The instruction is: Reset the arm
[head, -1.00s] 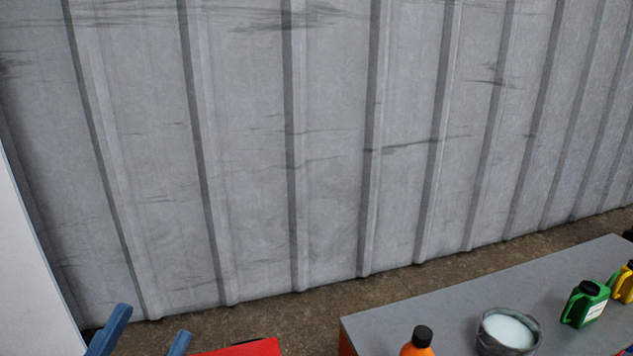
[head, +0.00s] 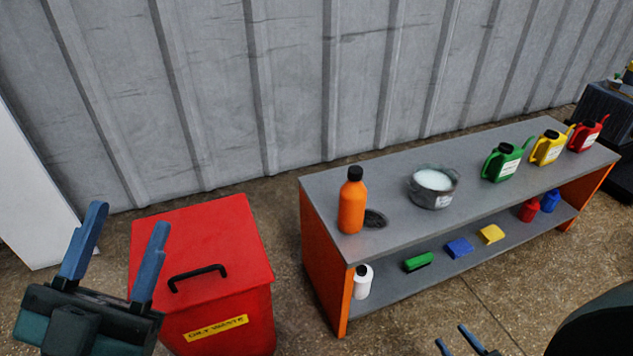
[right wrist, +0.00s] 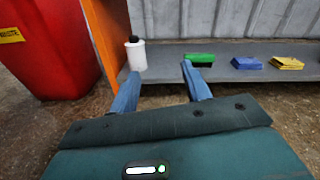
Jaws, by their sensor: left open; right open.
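My left gripper (head: 116,255) is in the lower left of the head view, its two blue fingers pointing up and spread apart. It is open and empty, in front of the left side of a red bin. My right gripper (head: 454,340) shows only by its blue fingertips at the bottom edge of the head view. In the right wrist view its two blue fingers (right wrist: 160,88) are spread apart with nothing between them. They point toward the lower shelf of a bench. Most of my right arm is hidden from the head view.
The red oily waste bin (head: 200,240) has a black handle. The grey bench (head: 390,222) carries an orange bottle (head: 352,205), a bowl (head: 433,188) and several coloured cans. Floor in front is clear.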

